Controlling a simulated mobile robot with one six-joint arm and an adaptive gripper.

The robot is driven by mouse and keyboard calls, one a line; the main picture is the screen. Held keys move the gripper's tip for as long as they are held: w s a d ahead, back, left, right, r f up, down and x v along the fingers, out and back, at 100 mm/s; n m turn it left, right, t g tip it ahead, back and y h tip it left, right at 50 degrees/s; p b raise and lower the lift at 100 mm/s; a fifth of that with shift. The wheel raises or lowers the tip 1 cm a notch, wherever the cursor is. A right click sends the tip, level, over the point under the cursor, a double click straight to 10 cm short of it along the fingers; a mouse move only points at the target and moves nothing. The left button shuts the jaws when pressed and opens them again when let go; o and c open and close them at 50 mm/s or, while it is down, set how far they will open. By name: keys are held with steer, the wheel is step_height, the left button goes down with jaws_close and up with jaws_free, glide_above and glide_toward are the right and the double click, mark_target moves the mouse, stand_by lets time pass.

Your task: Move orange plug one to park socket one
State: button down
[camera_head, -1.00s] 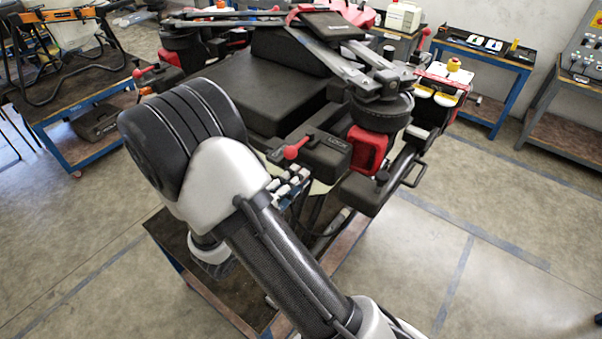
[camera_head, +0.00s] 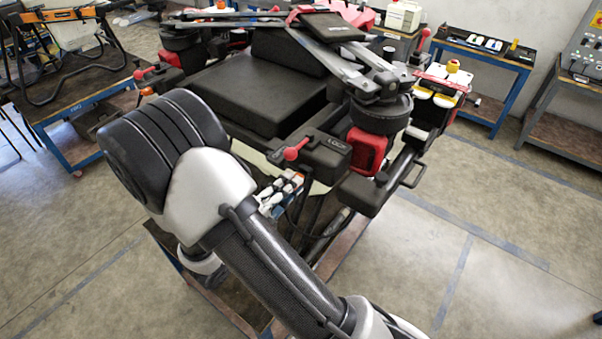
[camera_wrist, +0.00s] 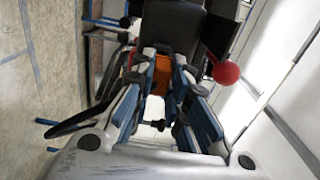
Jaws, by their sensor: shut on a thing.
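My gripper (camera_wrist: 161,68) is shut on the orange plug (camera_wrist: 162,76), which shows between its blue-padded fingers in the wrist view. In the head view, the blue and white fingers (camera_head: 280,193) show just past my arm, with a small orange patch at their tips. They are below the red-knobbed lever of the drone (camera_head: 255,95). The red knob (camera_wrist: 226,72) is close to the right of my fingers in the wrist view. I cannot tell whether the plug touches a socket. Park socket one cannot be made out.
The drone's dark body, folded arms and LOCK block (camera_head: 325,150) crowd the space around my gripper. A cable hangs below. A blue-framed bench (camera_head: 70,100) is at the left, and a blue table (camera_head: 485,55) is at the back right. The floor at the right is clear.

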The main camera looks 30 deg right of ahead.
steer(key=shift+p+v, duration=0.5)
steer(key=shift+v, duration=1.3)
steer(key=shift+d, duration=0.1)
